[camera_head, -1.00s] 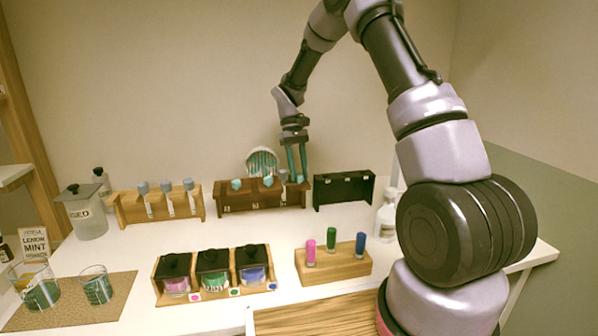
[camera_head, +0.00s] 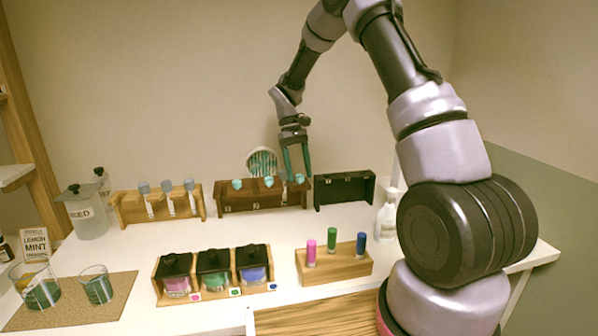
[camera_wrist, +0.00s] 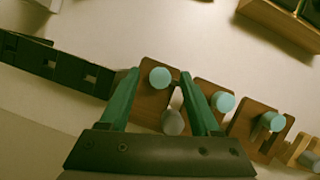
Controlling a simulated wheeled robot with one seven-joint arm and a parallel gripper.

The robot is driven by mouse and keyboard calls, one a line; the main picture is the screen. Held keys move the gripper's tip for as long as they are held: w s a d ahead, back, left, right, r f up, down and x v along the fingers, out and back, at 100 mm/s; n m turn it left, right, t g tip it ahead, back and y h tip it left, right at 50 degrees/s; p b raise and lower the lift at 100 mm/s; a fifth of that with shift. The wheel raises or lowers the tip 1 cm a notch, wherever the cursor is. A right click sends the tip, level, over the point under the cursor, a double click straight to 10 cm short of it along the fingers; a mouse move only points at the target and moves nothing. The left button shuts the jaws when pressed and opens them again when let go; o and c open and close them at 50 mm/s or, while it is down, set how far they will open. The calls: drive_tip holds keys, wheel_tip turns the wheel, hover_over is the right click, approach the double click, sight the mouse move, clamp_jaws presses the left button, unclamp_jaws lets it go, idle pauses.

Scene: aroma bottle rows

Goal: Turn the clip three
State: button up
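A dark brown rack (camera_head: 228,201) holds a row of three teal-topped clips: a left one (camera_head: 237,184), a middle one (camera_head: 269,182) and a right one (camera_head: 299,178). My gripper (camera_head: 298,174) is open over the right end of this rack. In the wrist view my gripper (camera_wrist: 159,74) has its two teal fingers spread, with one round teal knob (camera_wrist: 160,77) seen between the tips. A grey rounded piece (camera_wrist: 172,122) shows below that knob. The fingers appear clear of the knob, though contact is hard to judge.
A light wooden rack (camera_head: 128,208) with grey-blue tops stands left, and a black rack (camera_head: 344,191) right. In front are lidded jars (camera_head: 213,272) and a wooden block (camera_head: 333,266) with three coloured pegs. A white bottle (camera_head: 387,218) stands near my arm. The table centre is clear.

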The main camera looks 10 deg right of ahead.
drive_tip(key=v, duration=1)
drive_tip(key=shift+w+r, duration=0.15)
drive_tip(key=shift+r, duration=0.2)
drive_tip(key=shift+a, duration=0.1)
